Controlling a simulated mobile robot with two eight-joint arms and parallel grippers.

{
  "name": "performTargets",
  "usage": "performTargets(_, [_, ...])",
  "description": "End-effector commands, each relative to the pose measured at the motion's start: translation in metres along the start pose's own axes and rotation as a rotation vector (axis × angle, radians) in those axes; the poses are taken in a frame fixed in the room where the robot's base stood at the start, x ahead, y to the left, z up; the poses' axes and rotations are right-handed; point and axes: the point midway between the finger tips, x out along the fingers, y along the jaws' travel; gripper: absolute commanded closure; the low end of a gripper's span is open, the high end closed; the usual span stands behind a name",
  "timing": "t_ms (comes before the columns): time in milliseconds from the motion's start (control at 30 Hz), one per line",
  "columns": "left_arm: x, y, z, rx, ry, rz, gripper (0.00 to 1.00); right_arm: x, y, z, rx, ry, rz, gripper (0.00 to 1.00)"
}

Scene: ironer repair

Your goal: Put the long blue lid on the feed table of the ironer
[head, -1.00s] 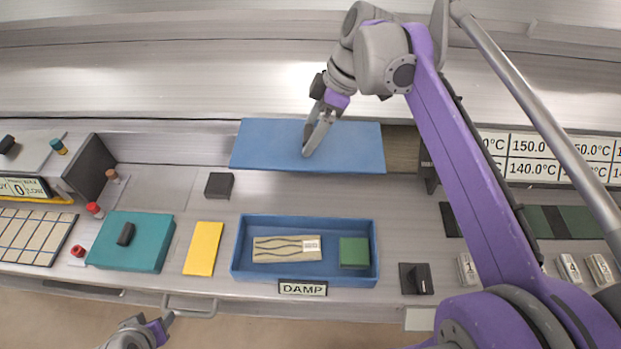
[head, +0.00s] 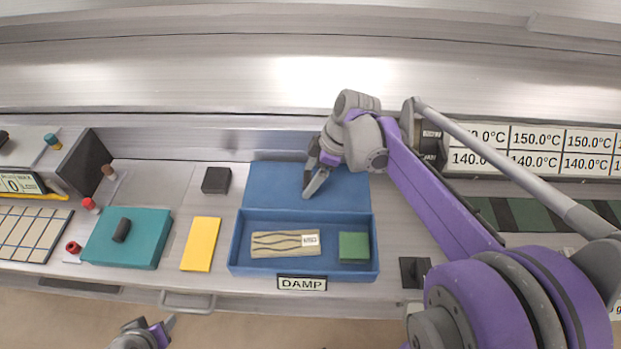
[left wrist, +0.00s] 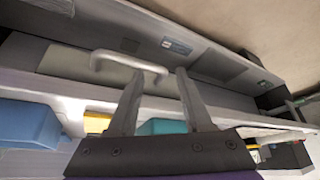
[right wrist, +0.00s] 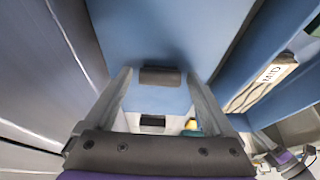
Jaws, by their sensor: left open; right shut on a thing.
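The long blue lid (head: 342,190) is a flat plate just behind the open blue box with the DAMP label (head: 374,250). My right gripper (head: 310,192) is shut on the lid; in the right wrist view its fingers straddle a dark handle (right wrist: 160,77) on the blue surface (right wrist: 150,35). I cannot tell whether the lid touches the steel table top (head: 205,198) under it. The box hides part of the lid's front edge. My left gripper (head: 170,324) is open and empty in front of the table's front edge.
The box holds a wavy-patterned pad (head: 285,244) and a green block (head: 354,246). To its left are a yellow plate (head: 201,244), a teal lid with a dark handle (head: 145,240) and a black block (head: 216,180).

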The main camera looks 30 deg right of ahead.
Motion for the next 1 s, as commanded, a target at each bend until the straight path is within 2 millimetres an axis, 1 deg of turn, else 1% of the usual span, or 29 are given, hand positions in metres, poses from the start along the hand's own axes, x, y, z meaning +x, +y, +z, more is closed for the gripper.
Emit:
performTargets(33, [0.001,0.0,0.001,0.0,-0.001,0.0,0.5,0.006,0.0,0.003,0.0,0.0,0.0,0.9])
performTargets(100, [0.001,0.0,0.001,0.0,-0.001,0.0,0.5,0.009,0.0,0.004,0.0,0.0,0.0,0.9])
performTargets(433, [0.002,0.0,0.003,0.0,-0.002,0.0,0.5,0.012,0.0,0.005,0.0,0.0,-0.001,0.9])
performTargets(467, [0.002,0.0,0.003,0.0,-0.002,0.0,0.5,0.012,0.0,0.005,0.0,0.0,0.0,0.08])
performTargets(500, [0.002,0.0,0.002,0.0,-0.002,0.0,0.5,0.011,0.0,0.005,0.0,0.0,0.0,0.01])
performTargets(733, [0.002,0.0,0.002,0.0,-0.002,0.0,0.5,0.011,0.0,0.004,0.0,0.0,0.0,0.0])
performTargets(833, [0.0,0.0,0.0,0.0,0.0,0.0,0.5,0.005,0.0,0.004,0.0,0.0,0.0,0.0])
performTargets(933, [-0.001,0.0,-0.001,0.0,0.001,0.0,0.5,-0.007,0.0,0.004,0.0,0.0,0.0,0.0])
performTargets(1000, [-0.002,0.0,-0.002,0.0,0.002,0.0,0.5,-0.021,0.0,0.004,0.002,0.0,0.001,0.0])
